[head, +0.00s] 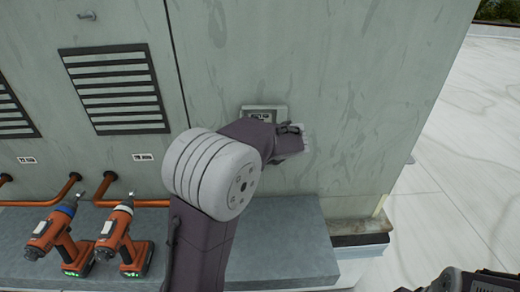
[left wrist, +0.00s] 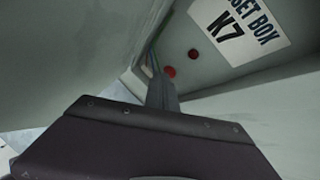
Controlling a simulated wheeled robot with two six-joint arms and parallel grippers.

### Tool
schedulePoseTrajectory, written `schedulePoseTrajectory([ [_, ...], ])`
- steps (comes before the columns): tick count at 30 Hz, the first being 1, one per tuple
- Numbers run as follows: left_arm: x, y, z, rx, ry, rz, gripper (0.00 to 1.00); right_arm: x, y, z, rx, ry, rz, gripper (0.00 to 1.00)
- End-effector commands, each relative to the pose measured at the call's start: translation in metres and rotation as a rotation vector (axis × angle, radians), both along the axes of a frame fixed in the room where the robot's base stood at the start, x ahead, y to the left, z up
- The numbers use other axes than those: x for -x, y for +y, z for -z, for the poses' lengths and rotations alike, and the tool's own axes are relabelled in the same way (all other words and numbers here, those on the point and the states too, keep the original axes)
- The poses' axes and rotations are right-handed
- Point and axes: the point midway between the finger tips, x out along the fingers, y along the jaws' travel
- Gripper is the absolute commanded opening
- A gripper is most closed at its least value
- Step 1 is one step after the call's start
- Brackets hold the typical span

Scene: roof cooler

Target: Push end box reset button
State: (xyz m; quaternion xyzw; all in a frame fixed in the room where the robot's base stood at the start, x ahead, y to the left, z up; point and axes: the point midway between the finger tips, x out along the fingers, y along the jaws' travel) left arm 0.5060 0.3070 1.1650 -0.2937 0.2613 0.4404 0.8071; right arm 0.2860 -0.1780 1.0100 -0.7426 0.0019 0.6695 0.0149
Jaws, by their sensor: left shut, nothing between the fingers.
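The reset box (head: 265,111) is a small grey box on the cooler's wall, partly hidden behind my left arm. In the left wrist view its white label (left wrist: 240,28) reads "...SET BOX K7". Below the label are two red round buttons, a smaller one (left wrist: 193,54) and another (left wrist: 169,72) partly behind the fingertips. My left gripper (head: 303,141) is shut and empty at the box's lower right. In the left wrist view its fingers (left wrist: 160,92) point at the lower button; I cannot tell whether they touch it. Part of my right gripper (head: 465,283) shows at the bottom right, fingers unclear.
Two orange cordless drills (head: 58,240) and (head: 122,241) stand on the grey ledge (head: 285,255) at the left. Louvred vents (head: 115,88) and copper pipes (head: 150,203) are on the wall at the left. The pale roof (head: 465,150) is open at the right.

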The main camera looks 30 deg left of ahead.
Motion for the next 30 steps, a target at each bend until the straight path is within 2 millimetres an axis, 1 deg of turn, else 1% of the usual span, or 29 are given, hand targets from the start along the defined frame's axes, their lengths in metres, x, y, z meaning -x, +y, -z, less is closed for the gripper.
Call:
schedulePoseTrajectory([
  [9,0.01,-0.006,0.001,0.0,-0.001,0.001,0.0,0.0,0.0,0.003,0.0,0.0,0.0,0.3],
  [17,0.012,-0.008,0.001,0.0,-0.001,0.001,0.0,0.0,0.0,0.004,0.0,0.0,0.0,0.3],
  [24,0.037,-0.023,0.002,0.0,-0.001,0.001,0.0,0.0,0.0,0.012,0.0,0.0,0.0,0.3],
  [30,0.056,-0.035,0.001,0.0,-0.001,0.001,0.0,0.0,0.0,0.015,0.0,0.0,0.0,0.3],
])
